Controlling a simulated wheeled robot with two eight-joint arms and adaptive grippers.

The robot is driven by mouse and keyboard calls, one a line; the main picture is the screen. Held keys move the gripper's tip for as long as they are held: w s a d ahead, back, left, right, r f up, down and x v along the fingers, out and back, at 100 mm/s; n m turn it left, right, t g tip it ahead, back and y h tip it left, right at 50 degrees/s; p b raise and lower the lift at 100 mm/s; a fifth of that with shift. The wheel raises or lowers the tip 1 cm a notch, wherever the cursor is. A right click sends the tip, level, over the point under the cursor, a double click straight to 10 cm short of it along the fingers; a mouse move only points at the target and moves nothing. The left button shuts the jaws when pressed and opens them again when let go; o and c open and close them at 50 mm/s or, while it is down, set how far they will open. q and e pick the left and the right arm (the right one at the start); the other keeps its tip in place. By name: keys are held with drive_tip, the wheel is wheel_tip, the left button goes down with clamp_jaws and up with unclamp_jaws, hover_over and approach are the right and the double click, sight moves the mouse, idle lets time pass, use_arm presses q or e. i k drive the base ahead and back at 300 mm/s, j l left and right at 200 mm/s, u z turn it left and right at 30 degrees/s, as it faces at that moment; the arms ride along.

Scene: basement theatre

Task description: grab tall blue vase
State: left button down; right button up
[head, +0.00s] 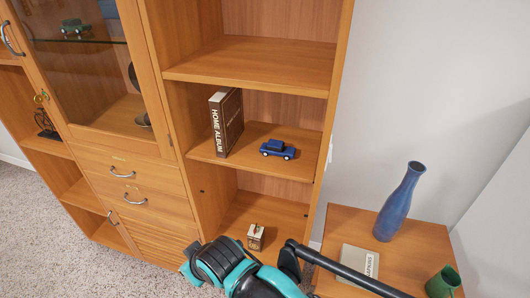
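The tall blue vase (398,204) stands upright on a small wooden table (345,222) at the right. It has a wide body, a narrow neck and a flared mouth. Nothing covers it, and no gripper touches it. Teal and black parts of my own arm cross the bottom middle, with a black tube reaching toward the lower right in front of the table's near side. I see no gripper fingers in the head view.
A book (359,262) and a green mug (443,282) share the table with the vase. A wooden cabinet (180,130) fills the left and middle. Its shelves hold an album (226,122), a blue toy car (278,149) and a small box (255,237). White walls stand behind the table.

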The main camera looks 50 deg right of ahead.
sight(391, 218)
drive_tip(key=z, duration=2.95)
